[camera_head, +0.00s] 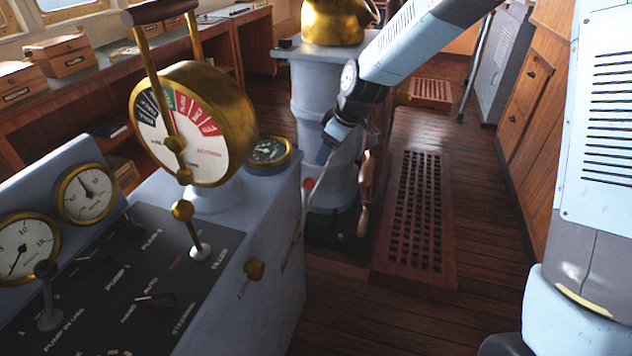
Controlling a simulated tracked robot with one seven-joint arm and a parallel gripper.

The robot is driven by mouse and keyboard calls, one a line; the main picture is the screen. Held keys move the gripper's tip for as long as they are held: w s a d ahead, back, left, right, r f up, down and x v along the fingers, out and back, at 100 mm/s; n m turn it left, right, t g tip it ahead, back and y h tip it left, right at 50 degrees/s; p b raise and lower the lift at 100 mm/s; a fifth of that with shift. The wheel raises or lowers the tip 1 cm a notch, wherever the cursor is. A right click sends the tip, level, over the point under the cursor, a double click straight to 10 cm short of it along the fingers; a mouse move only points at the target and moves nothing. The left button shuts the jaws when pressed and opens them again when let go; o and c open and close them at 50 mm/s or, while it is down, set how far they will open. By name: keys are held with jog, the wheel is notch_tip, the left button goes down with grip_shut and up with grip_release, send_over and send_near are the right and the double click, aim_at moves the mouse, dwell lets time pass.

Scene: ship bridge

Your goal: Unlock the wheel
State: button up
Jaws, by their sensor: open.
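The ship's wheel (367,190) shows nearly edge-on, with wooden handles, beside the grey-blue pedestal (318,105); my arm covers its upper part. A small red-ended part (308,184) sits low on the pedestal's left side, with a thin pale rod close by. I cannot tell whether it is the wheel's lock. A brass knob (403,98) sticks out to the right behind my arm. My gripper (325,152) points down and left in front of the pedestal, above the red-ended part and apart from it. It is open, with nothing seen between its fingers.
The console (240,225) fills the left front, with a brass telegraph (215,110), gauges and a brass-knobbed lever (183,212). Wooden gratings (420,225) lie on the floor to the right. Wooden cabinets (545,110) stand at the right. Floor between is clear.

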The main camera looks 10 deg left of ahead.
aim_at(311, 180)
jog(key=x, duration=1.4)
jog(key=shift+a, duration=0.25)
jog(key=shift+c, duration=0.3)
